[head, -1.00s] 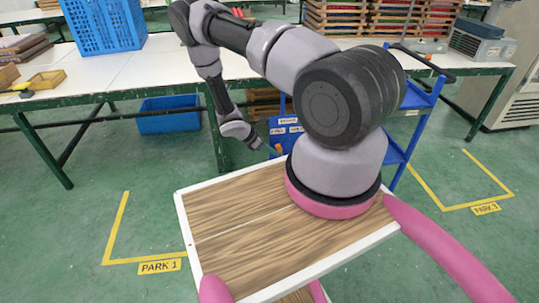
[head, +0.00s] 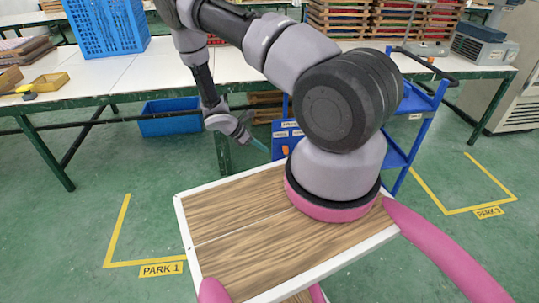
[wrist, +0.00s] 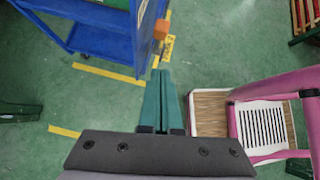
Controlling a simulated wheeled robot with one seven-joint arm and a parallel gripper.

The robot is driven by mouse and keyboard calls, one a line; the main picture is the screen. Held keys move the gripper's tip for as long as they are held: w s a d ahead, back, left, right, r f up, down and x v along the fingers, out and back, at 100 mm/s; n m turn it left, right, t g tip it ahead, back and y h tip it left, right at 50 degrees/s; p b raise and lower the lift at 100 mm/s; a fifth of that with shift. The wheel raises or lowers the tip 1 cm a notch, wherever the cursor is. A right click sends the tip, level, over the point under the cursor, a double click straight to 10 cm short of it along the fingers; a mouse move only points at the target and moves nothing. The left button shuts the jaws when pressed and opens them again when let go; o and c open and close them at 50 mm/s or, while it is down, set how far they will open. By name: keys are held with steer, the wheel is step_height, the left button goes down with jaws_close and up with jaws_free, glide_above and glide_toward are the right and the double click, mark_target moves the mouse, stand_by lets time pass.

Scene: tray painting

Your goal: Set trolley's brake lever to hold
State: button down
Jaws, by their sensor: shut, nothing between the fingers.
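The blue trolley (wrist: 85,14) stands at the upper left of the wrist view. In the head view its labelled front panel (head: 287,139) shows partly, beside my arm. An orange block (wrist: 161,29), which looks like the brake lever's knob, sits at the trolley's right corner in the wrist view. I cannot tell the lever's setting. My gripper (wrist: 161,72) has its green fingers shut together and empty. The tips point towards the orange block, with a gap in the picture. In the head view my gripper (head: 266,150) is just left of the trolley panel.
Yellow floor lines and a PARK 1 label (head: 161,269) mark the green floor. A long white workbench (head: 180,62) runs behind, with a blue crate (head: 103,26) on it and a blue bin (head: 170,115) below.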

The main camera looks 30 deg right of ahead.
mark_target(285, 147)
steer(key=w+a+r+m+g+h, duration=0.1)
steer(key=w+a+r+m+h, duration=0.15)
steer(key=a, duration=0.35)
steer(key=shift+d+r+x, duration=0.2)
steer(key=shift+r+x, duration=0.1)
steer(key=shift+x, duration=1.8)
steer(key=shift+d+r+x, duration=0.15)
steer(key=shift+r+x, duration=0.1)
steer(key=shift+x, duration=1.85)
steer(key=shift+d+r+x, duration=0.2)
steer(key=shift+r+x, duration=0.1)
steer(key=shift+x, duration=1.85)
steer(key=d, duration=0.2)
steer(key=s+d+r, duration=0.1)
steer(key=shift+r+g, duration=0.15)
steer(key=shift+g, duration=0.15)
